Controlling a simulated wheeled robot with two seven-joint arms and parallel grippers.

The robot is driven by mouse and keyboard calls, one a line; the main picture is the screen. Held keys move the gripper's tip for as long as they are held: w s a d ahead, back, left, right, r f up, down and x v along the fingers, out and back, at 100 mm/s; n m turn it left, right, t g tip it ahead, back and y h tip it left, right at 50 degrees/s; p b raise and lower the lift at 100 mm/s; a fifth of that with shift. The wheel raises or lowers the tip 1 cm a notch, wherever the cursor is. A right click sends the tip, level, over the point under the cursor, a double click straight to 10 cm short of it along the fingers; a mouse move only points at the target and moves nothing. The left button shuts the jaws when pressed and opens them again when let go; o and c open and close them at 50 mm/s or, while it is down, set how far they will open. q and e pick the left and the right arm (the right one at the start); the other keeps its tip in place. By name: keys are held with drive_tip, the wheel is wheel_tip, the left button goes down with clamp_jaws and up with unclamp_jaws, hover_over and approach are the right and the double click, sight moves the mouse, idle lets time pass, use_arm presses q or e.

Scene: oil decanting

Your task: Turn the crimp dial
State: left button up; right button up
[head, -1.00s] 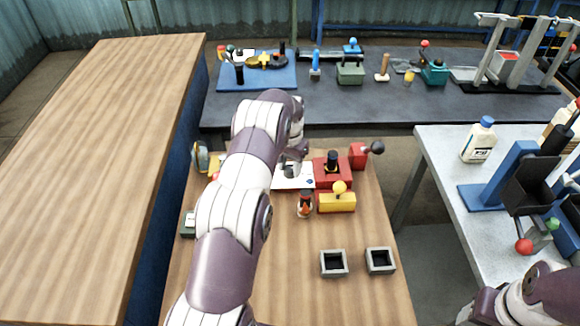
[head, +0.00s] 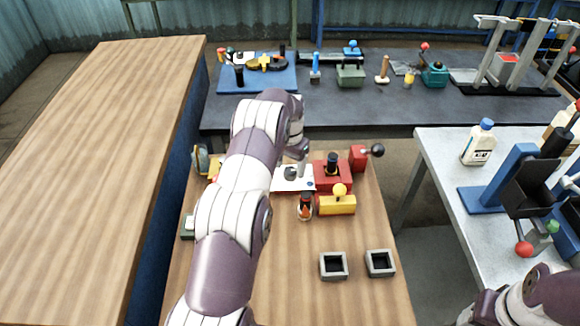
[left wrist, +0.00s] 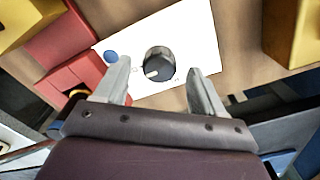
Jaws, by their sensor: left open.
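The crimp dial, a dark round knob with a pale mark, sits on a white plate (head: 283,183). In the left wrist view the dial (left wrist: 158,66) lies near the middle of the white plate (left wrist: 195,30). My left gripper (left wrist: 159,65) is open, with one finger on each side of the dial in that view. I see gaps between the fingers and the dial, and nothing is held. In the head view my left arm comes over the table, and its wrist hides part of the plate's surroundings. My right gripper is not visible; only part of my right arm shows.
A red block with a black knob (head: 333,178) stands right of the plate. A yellow block (head: 336,205) and a small dark-and-orange item (head: 305,207) stand in front. Two grey square holders (head: 333,266) sit on the wooden table's near part, with clear wood around them.

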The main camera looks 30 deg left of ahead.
sight(290, 169)
use_arm(q)
wheel_tip(290, 169, up, 12)
drive_tip(key=p, duration=0.9)
drive_tip(key=shift+f, duration=0.2)
drive_tip(key=s+d+r+b, duration=0.1)
drive_tip(key=s+d+r, duration=0.1)
drive_tip(key=s+d, duration=0.3)
drive_tip(key=s+d+r+t+b, duration=0.1)
drive_tip(key=s+d, duration=0.5)
drive_tip(key=s, duration=0.7)
drive_tip(key=s+d+r+b, duration=0.2)
drive_tip(key=s+d, duration=0.4)
drive_tip(key=s, duration=0.3)
drive_tip(key=shift+s+r, duration=0.4)
drive_tip(key=shift+r, duration=0.05)
